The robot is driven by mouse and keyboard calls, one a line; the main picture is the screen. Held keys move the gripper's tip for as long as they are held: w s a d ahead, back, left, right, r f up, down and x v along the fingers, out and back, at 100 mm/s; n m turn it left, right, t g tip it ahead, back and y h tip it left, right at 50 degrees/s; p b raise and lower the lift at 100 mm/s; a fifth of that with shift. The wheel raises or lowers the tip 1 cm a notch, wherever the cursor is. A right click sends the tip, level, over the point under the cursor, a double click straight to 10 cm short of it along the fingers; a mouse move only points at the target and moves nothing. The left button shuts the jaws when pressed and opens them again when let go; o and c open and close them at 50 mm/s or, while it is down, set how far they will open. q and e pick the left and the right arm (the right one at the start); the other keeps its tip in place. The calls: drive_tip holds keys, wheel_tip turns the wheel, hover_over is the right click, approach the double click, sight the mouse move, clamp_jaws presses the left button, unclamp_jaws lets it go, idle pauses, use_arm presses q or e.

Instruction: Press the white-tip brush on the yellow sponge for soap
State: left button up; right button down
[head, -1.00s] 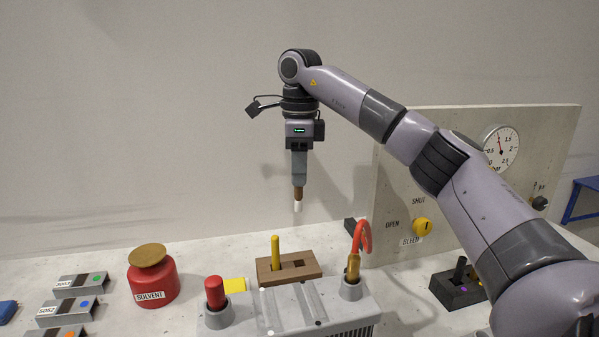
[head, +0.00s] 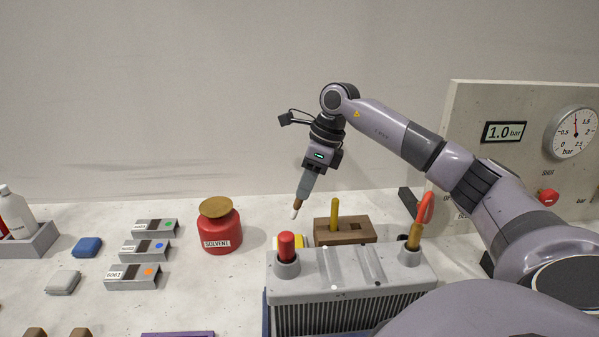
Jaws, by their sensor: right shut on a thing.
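My right gripper (head: 303,189) is shut on the white-tip brush (head: 297,207). The brush has a brown handle and a white tip that points down and a little to the left. The tip is in the air, above the yellow sponge (head: 298,239) in the picture. The sponge lies behind the grey finned block and is partly hidden by the block's red-capped post. The tip and the sponge are apart. My left gripper is not in view.
The grey finned block (head: 350,283) with the red-capped post (head: 287,246) stands in front. A brown wooden holder (head: 362,231) with a yellow-handled piece (head: 335,213) stands behind it. The red solvent can (head: 220,233) is left of the sponge. A gauge panel (head: 500,165) rises at right.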

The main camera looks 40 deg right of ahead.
drive_tip(key=shift+w+a+f, duration=0.15)
drive_tip(key=shift+w+a, duration=0.05)
drive_tip(key=shift+w, duration=0.15)
drive_tip(key=shift+f, duration=0.1)
wheel_tip(320, 180, down, 6)
drive_tip(key=b, duration=0.5)
drive_tip(key=shift+b, duration=0.35)
drive_tip(key=shift+f+b, duration=0.3)
drive_tip(key=shift+f, duration=0.15)
idle(0.6)
idle(1.3)
wheel_tip(320, 180, up, 7)
drive_tip(key=p, duration=0.6)
drive_tip(key=shift+p, duration=0.4)
